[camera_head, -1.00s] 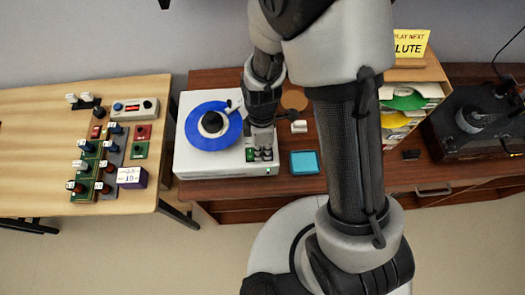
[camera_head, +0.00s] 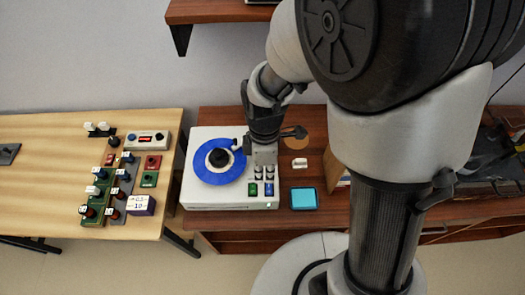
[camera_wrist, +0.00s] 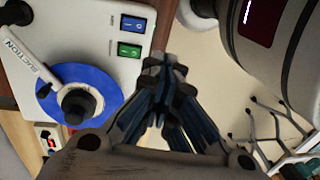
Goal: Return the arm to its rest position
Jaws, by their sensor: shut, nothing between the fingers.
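My arm fills the right of the head view and reaches down and left over the brown cabinet. My gripper (camera_head: 264,157) is shut and empty, above the right side of the white record player (camera_head: 234,205). In the wrist view the fingers of my gripper (camera_wrist: 165,70) meet, with nothing between them. The record player carries a blue record (camera_head: 213,173) with a black centre. Its blue switch (camera_head: 252,189) and green switch (camera_head: 268,189) show clear of the fingers; the green switch also shows in the wrist view (camera_wrist: 129,51). My arm hides part of the cabinet's right side.
A teal square pad (camera_head: 304,198) and a small white block (camera_head: 299,163) lie right of the player. A wall shelf (camera_head: 215,11) hangs above. Dark equipment stands at far right.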

